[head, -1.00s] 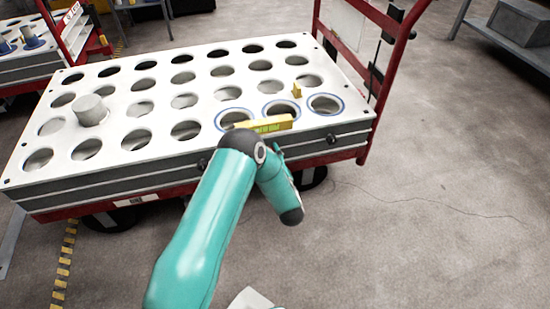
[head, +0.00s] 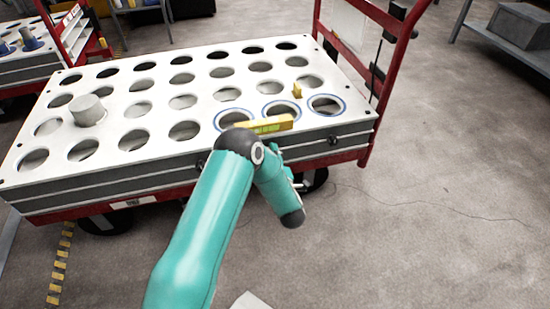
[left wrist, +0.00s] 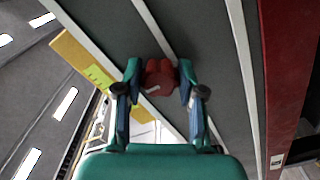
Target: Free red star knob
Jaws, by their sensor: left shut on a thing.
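The red star knob (left wrist: 158,75) shows in the left wrist view against the dark side face of the layered plate stack. My left gripper (left wrist: 157,85) has its two fingers on either side of the knob and is shut on it. In the head view my teal left arm reaches to the front edge of the plate stack (head: 110,165), and the arm hides the knob and most of the gripper. My right gripper is in neither view.
A yellow spirit level (head: 265,125) lies at the stack's front edge, close to my arm. A small yellow block (head: 297,90) and a grey cylinder (head: 88,110) stand on the holed top. The red cart frame (head: 385,90) rises at the right. Open floor lies right.

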